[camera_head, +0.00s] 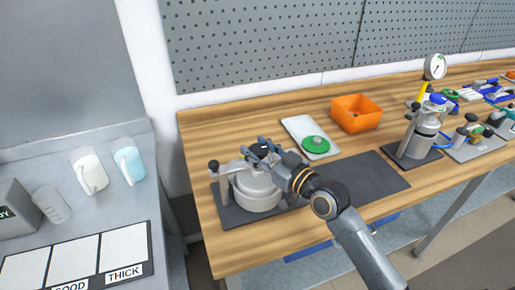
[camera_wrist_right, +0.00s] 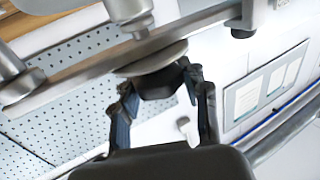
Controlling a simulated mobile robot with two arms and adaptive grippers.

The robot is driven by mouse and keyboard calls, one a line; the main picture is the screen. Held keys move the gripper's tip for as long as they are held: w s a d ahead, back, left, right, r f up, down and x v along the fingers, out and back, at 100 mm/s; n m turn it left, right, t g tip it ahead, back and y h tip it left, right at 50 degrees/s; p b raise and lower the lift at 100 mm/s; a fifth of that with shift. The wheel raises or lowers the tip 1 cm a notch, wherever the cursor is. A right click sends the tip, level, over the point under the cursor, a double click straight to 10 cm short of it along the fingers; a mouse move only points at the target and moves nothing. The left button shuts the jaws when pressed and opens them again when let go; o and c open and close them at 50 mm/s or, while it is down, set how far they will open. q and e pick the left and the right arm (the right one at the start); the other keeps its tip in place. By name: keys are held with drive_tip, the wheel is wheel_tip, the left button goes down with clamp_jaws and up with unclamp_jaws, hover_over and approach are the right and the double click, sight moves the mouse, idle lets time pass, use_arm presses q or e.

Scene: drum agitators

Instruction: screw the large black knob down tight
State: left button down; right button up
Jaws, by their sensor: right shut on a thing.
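A grey metal drum agitator (camera_head: 256,190) with a crossbar (camera_head: 234,167) over its top stands on a dark mat at the left end of the workbench. My right gripper (camera_head: 260,148) reaches over the top of the drum from the right. In the right wrist view, the large black knob (camera_wrist_right: 158,82) sits under a round metal disc at the bar, between the two blue-grey fingers of my right gripper (camera_wrist_right: 160,92). The fingers are shut on the knob. In the head view the gripper largely hides the knob. My left gripper is not in view.
A smaller black knob (camera_head: 213,164) tops a post at the drum's left. Behind are a white tray (camera_head: 293,126) with a green disc (camera_head: 316,144) and an orange bin (camera_head: 356,113). Another apparatus (camera_head: 422,132) with a gauge stands right. The dark mat (camera_head: 370,180) right of the drum is clear.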

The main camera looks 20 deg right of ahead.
idle(0.7)
drive_tip(key=o, duration=1.2)
drive_tip(key=v, duration=1.2)
